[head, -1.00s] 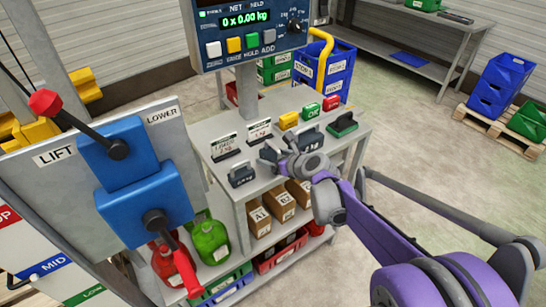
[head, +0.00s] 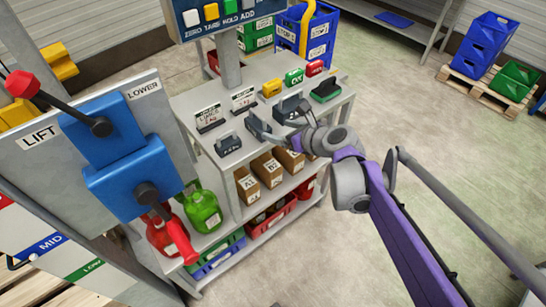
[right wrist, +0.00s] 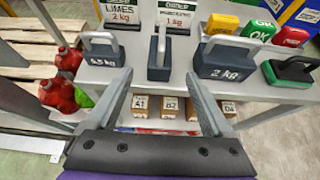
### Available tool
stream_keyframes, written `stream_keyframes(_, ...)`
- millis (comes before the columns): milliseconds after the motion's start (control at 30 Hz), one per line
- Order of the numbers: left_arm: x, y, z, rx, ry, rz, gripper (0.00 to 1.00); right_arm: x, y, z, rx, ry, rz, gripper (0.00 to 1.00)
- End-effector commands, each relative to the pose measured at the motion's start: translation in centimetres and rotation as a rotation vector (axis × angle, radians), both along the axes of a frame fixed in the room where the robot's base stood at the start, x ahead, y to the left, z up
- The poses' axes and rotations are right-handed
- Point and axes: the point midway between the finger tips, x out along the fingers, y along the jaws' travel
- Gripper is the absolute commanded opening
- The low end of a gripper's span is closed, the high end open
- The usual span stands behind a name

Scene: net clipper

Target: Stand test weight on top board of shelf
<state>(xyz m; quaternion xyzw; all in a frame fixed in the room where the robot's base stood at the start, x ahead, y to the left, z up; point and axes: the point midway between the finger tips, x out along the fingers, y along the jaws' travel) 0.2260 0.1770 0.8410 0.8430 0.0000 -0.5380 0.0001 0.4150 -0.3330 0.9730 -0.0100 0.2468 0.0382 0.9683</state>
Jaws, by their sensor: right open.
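The grey shelf unit's top board (head: 188,103) carries a row of dark test weights with handles. The left weight (head: 228,145), marked as a kg weight, shows in the right wrist view (right wrist: 100,61). The middle weight (right wrist: 159,62) stands upright between and beyond my right fingertips. The 2 kg weight (right wrist: 226,64) stands to its right, and also shows in the head view (head: 290,106). My right gripper (right wrist: 158,83) is open and empty at the board's front edge; in the head view (head: 281,119) it partly hides the weights. My left gripper is not in view.
Price signs (head: 208,117) stand behind the weights. Yellow, green and red blocks (head: 294,77) and a green-black block (head: 326,90) stand at the back right. A blue lever panel (head: 130,175) stands left.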

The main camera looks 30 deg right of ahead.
Motion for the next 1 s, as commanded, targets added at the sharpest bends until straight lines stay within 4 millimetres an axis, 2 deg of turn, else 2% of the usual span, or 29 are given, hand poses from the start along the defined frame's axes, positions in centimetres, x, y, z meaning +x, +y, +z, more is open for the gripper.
stream_keyframes(133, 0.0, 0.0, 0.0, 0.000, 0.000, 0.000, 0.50, -0.4, 1.1, -0.5, -0.068, 0.017, 0.056, 0.85)
stream_keyframes(267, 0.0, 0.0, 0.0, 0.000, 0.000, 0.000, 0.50, -2.2, 5.2, -2.5, -0.353, 0.070, 0.301, 0.85)
stream_keyframes(400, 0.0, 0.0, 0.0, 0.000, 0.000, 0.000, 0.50, -6.3, 10.8, -5.9, -0.843, 0.116, 0.766, 0.85)
stream_keyframes(533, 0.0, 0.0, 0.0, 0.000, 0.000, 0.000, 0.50, -10.9, 14.3, -8.9, -1.305, 0.102, 1.250, 0.85)
stream_keyframes(700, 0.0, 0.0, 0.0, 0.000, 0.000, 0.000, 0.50, -15.9, 15.9, -11.7, -1.789, 0.019, 1.818, 0.85)
stream_keyframes(800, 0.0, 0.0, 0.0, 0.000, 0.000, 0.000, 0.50, -17.7, 16.0, -12.6, -1.968, -0.034, 2.053, 0.85)
stream_keyframes(900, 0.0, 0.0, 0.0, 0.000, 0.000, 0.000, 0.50, -18.7, 15.8, -13.1, -2.068, -0.068, 2.193, 0.85)
stream_keyframes(1000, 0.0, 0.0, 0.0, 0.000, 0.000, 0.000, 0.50, -19.0, 15.7, -13.2, -2.107, -0.082, 2.250, 0.85)
